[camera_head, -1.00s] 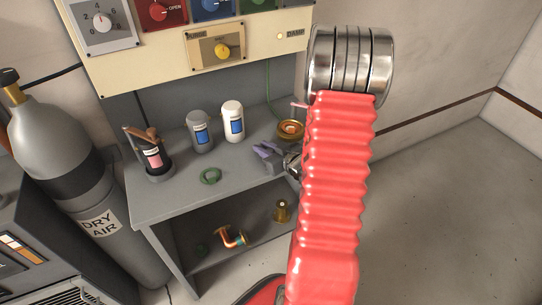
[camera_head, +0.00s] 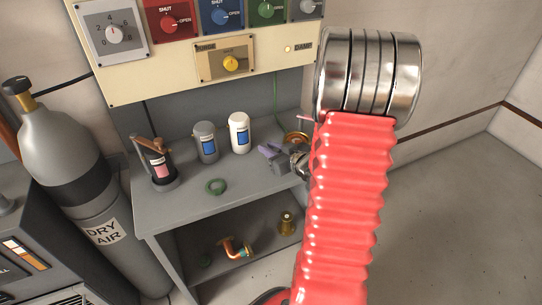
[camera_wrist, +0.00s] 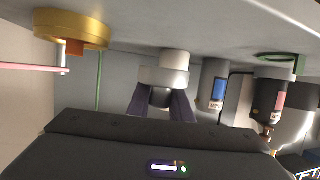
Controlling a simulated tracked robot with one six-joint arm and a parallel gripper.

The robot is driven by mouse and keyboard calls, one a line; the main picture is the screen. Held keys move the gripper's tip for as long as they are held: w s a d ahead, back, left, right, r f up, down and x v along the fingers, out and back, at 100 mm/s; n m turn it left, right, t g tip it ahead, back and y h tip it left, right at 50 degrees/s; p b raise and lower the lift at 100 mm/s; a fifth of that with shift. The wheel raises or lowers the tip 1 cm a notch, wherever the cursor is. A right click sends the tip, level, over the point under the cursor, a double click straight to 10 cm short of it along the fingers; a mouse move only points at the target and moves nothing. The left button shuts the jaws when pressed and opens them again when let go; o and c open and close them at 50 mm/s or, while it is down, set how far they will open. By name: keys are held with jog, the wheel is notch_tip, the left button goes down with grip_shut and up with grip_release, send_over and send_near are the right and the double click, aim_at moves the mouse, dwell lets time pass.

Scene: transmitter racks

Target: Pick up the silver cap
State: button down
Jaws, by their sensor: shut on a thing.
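My gripper (camera_head: 267,152) is low over the right part of the grey bench in the head view, its purple fingers pointing left. In the wrist view, its two fingers (camera_wrist: 162,104) are closed on a pale grey, round piece, which I take to be the silver cap (camera_wrist: 160,76). The cap sits at the fingertips, in front of the white canister (camera_wrist: 176,58). In the head view the cap is too small or hidden to make out. Whether the cap is clear of the bench is hard to tell.
The white canister (camera_head: 239,133) and a grey canister (camera_head: 206,142) stand behind my gripper. A brass dish (camera_head: 295,137) is partly hidden by my red arm. A green ring (camera_head: 216,186) and a dark holder (camera_head: 163,175) are on the left. A valve panel (camera_head: 150,72) hangs above.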

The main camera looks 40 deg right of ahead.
jog(key=shift+r, duration=2.4)
